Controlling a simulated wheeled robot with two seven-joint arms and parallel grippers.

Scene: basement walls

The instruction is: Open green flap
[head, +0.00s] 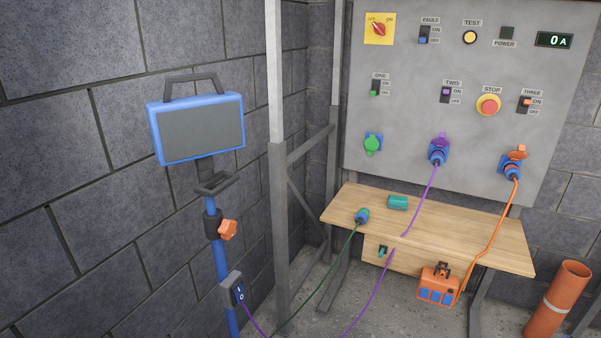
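The green flap (372,145) is on a blue socket at the lower left of the grey panel (410,120). It hangs down over the socket front and looks closed. Beside it, a purple flap (442,139) and an orange flap (517,154) stand raised, each with a plug in its socket. A blue plug (362,215) on a dark green cable lies on the wooden table (470,232) below the green flap. Neither of my grippers shows in the head view.
A blue work lamp (197,129) on a stand is at the left. A grey metal post (277,150) stands left of the panel. A teal box (397,202) lies on the table. An orange power box (438,286) and orange pipe (558,298) are low at right. Cables cross the table front.

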